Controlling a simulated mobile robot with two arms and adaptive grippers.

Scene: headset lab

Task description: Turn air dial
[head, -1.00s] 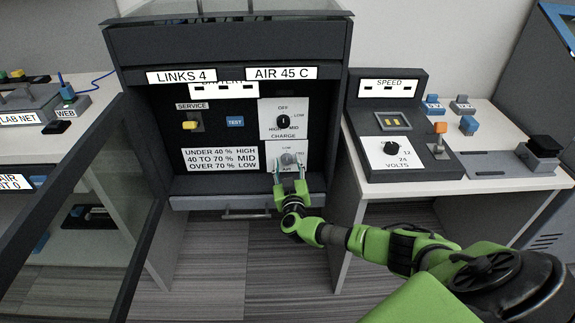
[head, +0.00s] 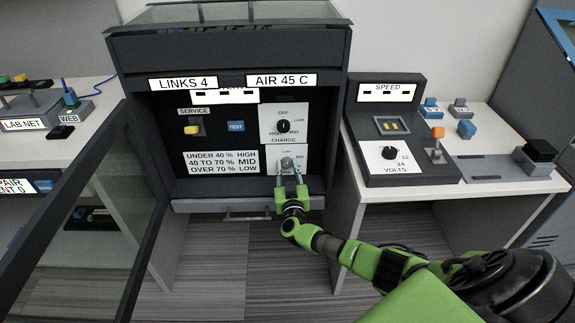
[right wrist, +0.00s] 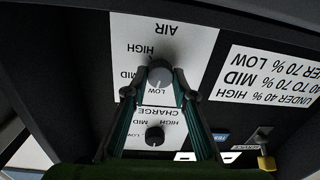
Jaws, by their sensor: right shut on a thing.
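The knob's pointer direction is not clear. My left gripper is not in view.
The black charge dial (head: 283,126) sits above the air dial. A sign reads AIR 45 C (head: 281,80). The cabinet's glass door (head: 88,215) stands open at left. A speed console (head: 388,150) stands on the table at right.

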